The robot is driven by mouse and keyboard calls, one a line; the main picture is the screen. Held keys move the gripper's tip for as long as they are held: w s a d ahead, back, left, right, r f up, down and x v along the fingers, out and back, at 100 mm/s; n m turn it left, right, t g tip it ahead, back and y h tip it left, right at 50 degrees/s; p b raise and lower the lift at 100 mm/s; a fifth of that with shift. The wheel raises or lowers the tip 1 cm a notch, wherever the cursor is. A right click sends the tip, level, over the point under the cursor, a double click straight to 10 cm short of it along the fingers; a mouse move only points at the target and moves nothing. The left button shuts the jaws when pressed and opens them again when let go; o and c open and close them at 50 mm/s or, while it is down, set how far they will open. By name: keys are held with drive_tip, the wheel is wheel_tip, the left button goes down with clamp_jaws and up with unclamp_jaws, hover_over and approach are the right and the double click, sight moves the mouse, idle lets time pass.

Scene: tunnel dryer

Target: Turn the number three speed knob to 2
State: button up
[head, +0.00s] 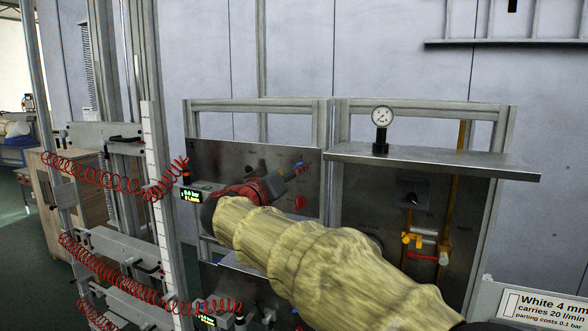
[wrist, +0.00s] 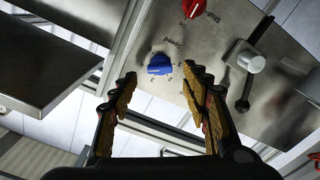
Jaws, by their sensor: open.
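A blue knob (wrist: 159,65) sits on a steel panel in the wrist view, beside the printed word "Speed". Small marks ring it, but I cannot read its setting or confirm its number. My gripper (wrist: 160,76) is open, with one fingertip on each side of the knob in the picture. The jaws hold nothing, and I cannot tell how far they stand off the panel. In the head view, my gripper (head: 298,170) reaches across the left panel, and a small blue spot, likely the blue knob (head: 299,164), shows at its tip.
A red knob (wrist: 193,8) is near the blue one and also shows in the head view (head: 300,203). A lever valve (wrist: 246,62) projects from the panel. A steel shelf (head: 430,160) juts out at right, carrying a gauge (head: 382,117). Red coiled hoses (head: 100,179) hang at left.

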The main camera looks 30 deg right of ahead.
drive_tip(key=x, duration=0.3)
drive_tip(key=shift+c, duration=0.8)
drive_tip(key=c, duration=1)
